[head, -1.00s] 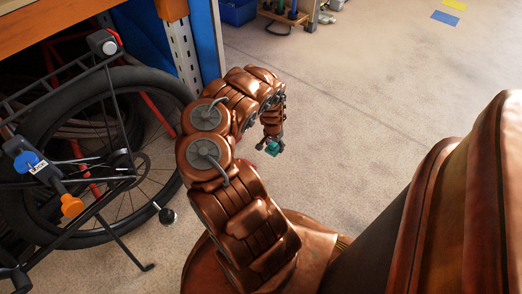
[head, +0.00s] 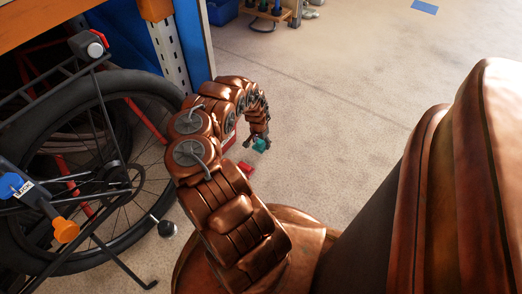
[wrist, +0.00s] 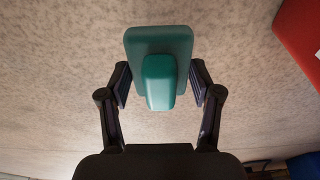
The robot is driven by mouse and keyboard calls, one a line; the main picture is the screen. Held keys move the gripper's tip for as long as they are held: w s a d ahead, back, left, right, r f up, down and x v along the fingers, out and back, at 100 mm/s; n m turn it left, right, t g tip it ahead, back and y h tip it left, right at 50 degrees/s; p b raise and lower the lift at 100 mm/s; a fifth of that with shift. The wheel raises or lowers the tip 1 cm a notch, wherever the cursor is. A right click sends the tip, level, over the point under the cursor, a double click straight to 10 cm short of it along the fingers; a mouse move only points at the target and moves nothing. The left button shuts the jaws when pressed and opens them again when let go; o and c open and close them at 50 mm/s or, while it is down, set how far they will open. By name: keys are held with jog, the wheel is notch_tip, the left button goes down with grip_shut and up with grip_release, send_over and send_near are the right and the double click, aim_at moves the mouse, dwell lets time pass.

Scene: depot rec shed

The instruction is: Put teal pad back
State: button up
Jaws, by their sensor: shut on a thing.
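The teal pad (wrist: 160,42) is a rounded flat plate with a raised teal block on its near side. My gripper (wrist: 160,85) is shut on it, with one dark finger on each side of the raised block. In the head view the pad (head: 260,145) shows small at the end of my arm, above the concrete floor. The gripper (head: 258,138) hangs downward there, and its fingers are too small to make out well.
A bicycle (head: 118,85) stands at the left beside an orange and blue rack (head: 172,58). Red things (head: 245,168) lie near my arm; a red surface (wrist: 300,40) shows at the wrist view's right. A blue bin (head: 222,11) and blue floor mat (head: 425,7) are far back. Open floor lies right.

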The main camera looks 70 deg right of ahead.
aim_at(261, 147)
notch_tip(261, 147, down, 4)
jog(key=shift+f+b, duration=0.1)
jog(key=shift+b, duration=0.85)
jog(key=o, duration=1.1)
